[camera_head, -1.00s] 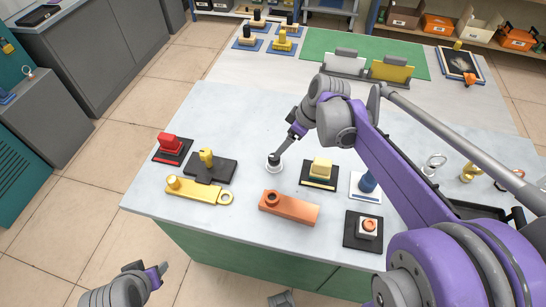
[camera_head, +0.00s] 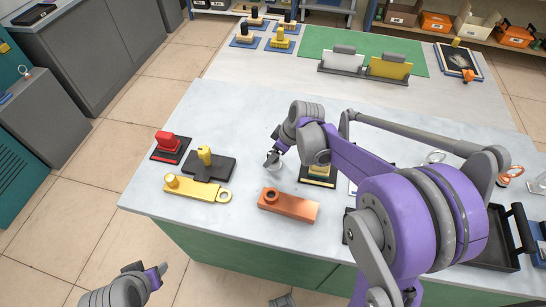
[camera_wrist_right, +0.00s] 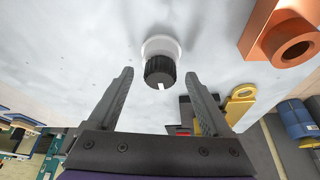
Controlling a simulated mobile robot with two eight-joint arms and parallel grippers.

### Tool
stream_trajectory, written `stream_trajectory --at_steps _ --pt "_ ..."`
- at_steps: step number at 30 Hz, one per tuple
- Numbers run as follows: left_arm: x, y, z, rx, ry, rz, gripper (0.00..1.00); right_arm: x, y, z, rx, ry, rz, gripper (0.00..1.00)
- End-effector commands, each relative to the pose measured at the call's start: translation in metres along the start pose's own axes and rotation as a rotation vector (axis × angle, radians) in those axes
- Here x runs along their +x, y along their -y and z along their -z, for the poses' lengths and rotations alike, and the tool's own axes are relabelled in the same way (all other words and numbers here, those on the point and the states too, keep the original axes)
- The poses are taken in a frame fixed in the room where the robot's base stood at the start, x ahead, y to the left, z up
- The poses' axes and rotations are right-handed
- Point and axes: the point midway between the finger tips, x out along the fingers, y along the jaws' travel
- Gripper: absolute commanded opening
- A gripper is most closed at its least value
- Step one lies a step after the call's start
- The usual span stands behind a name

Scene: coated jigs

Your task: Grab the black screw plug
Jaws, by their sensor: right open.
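The black screw plug (camera_wrist_right: 160,70) shows in the right wrist view as a ribbed black knob with a white mark. It sits on a round white base (camera_wrist_right: 161,45) on the pale tabletop. My right gripper (camera_wrist_right: 160,82) is open and empty, its two fingers spread to either side of the plug with visible gaps. The plug lies between the fingers' lines, around or just beyond their tips. In the head view the right gripper (camera_head: 274,155) is right at the white base (camera_head: 272,163) and mostly hides the plug. My left gripper (camera_head: 162,270) is low at the left, off the table; its jaw state is unclear.
An orange block (camera_head: 290,205) with a ring lies in front of the plug. A yellow bar (camera_head: 195,190), a black plate with a yellow knob (camera_head: 208,165) and a red part (camera_head: 168,144) stand to the left. A yellow part on a black base (camera_head: 318,175) is close by at right.

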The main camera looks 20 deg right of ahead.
Motion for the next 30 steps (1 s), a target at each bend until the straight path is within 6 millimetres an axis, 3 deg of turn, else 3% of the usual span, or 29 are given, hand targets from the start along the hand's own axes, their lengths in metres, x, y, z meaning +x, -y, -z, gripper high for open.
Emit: stream_trajectory --at_steps 2,15,25,30 --pt "0.0 0.0 0.0 0.0 0.0 0.0 0.5 0.0 0.0 0.0 0.0 0.0 0.0 0.8" --pt "0.0 0.0 0.0 0.0 0.0 0.0 0.5 -0.001 0.0 0.0 0.0 0.0 0.0 0.0" --pt "0.0 0.0 0.0 0.0 0.0 0.0 0.5 -0.003 0.0 0.001 0.0 0.0 0.0 0.0" --pt "-0.003 0.0 0.002 0.0 -0.002 0.0 0.5 -0.024 0.0 0.01 0.0 0.0 0.0 0.0"
